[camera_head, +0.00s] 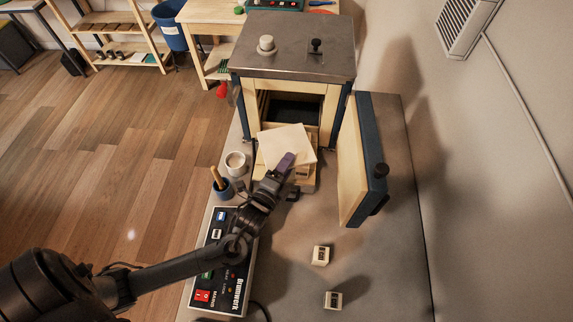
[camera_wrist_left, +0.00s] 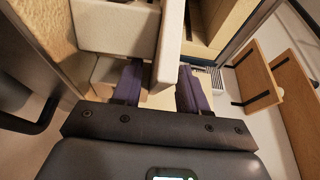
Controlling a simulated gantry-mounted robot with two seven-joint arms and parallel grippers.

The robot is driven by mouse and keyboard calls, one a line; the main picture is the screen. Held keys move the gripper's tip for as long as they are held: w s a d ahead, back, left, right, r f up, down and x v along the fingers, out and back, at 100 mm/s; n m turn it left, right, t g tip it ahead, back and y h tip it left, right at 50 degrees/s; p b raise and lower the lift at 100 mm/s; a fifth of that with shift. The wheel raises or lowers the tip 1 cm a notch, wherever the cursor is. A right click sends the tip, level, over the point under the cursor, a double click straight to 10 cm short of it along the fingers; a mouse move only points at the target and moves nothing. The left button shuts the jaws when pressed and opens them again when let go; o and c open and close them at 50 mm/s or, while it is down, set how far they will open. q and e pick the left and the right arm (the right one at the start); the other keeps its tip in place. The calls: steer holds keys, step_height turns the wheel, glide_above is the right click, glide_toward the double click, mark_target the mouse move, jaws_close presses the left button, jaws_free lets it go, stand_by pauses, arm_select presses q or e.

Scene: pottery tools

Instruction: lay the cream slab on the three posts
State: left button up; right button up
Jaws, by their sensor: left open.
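The cream slab (camera_head: 282,143) lies roughly flat at the mouth of the open kiln, turned askew, with cream pieces below its front right side. My left gripper (camera_head: 286,166) is at the slab's front right edge. In the left wrist view its two purple fingers (camera_wrist_left: 159,88) are apart, and a pale strip (camera_wrist_left: 169,45), which looks like the slab's edge, runs between them. Two small cream blocks with dark openings, one nearer the kiln (camera_head: 321,255) and one farther from it (camera_head: 333,299), stand on the table. I cannot make out three posts under the slab. My right gripper is not in view.
The kiln (camera_head: 295,45) has its thick door (camera_head: 363,160) swung open on the right. The table's right side (camera_head: 390,255) is clear.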

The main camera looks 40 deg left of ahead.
arm_select(q)
steer(key=shift+r, duration=0.45)
steer(key=shift+s+r, duration=0.1)
steer(key=shift+s, duration=0.25)
steer(key=s+d, duration=0.2)
steer(key=s, duration=0.9)
steer(key=shift+s, duration=0.1)
steer(key=o, duration=1.1)
steer(key=shift+s, duration=0.1)
